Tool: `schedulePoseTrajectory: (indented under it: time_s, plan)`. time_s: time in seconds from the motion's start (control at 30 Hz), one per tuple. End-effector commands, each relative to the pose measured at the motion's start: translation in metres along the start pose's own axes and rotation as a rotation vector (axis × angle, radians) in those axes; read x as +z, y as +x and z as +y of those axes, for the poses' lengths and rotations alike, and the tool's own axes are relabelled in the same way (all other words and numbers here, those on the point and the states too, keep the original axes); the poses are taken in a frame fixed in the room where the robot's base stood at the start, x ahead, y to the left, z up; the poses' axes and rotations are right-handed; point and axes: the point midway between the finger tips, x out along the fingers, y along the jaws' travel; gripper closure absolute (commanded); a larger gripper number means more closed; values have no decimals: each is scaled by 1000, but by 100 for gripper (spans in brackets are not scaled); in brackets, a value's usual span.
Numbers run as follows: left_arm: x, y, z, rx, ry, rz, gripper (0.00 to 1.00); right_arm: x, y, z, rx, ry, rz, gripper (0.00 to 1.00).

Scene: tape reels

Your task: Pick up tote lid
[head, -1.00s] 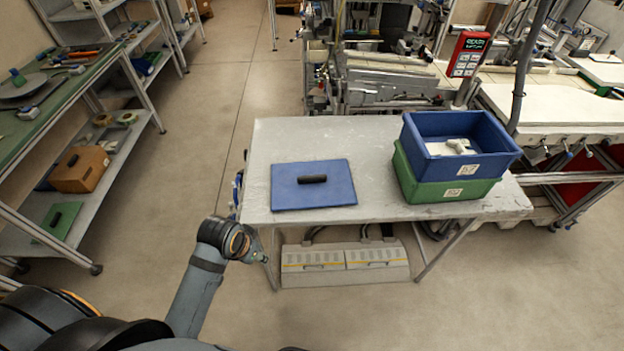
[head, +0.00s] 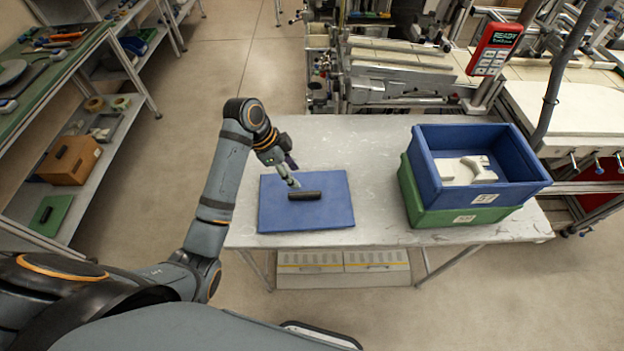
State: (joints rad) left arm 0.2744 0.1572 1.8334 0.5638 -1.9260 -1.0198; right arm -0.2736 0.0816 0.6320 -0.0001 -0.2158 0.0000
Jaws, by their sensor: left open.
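The blue tote lid (head: 330,215) lies flat on the grey table, left of the bins, with a black bar handle (head: 305,196) on its top. My left gripper (head: 293,175) is open just above and behind the handle, its fingers pointing down toward it. I cannot tell whether a fingertip touches the lid. A blue tote (head: 520,196) sits stacked on a green tote (head: 440,219) at the table's right side, and pale parts lie in the blue one. My right gripper is not in view.
The grey table (head: 375,150) is bare behind the lid and between lid and totes. A shelf rack at the left holds a brown box (head: 70,160) and a green lid (head: 50,213). A machine with a red display (head: 495,48) stands behind the table.

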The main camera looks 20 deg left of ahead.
Motion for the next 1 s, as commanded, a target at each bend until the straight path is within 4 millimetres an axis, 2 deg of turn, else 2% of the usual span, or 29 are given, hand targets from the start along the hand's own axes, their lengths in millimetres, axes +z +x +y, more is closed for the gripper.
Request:
schedulePoseTrajectory:
  time_s: [0.07,0.13,0.3,0.43,0.53,0.67,0.77,0.87,1.0]
  plan:
    - [0,0,0,2,4,0,55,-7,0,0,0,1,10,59]
    - [0,0,0,2,4,1,55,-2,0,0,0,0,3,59]
    - [-1,23,1,6,1,3,55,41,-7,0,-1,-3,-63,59]
    - [0,44,0,4,1,2,55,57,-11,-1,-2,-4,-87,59]
    - [0,51,0,2,3,2,55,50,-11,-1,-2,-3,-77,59]
    - [1,54,-1,1,2,0,55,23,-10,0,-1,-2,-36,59]
    - [6,65,-2,5,0,-1,55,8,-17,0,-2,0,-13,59]
    - [13,82,-4,5,0,-1,55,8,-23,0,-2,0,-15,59]
    - [12,101,-4,2,2,1,55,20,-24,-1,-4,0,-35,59]
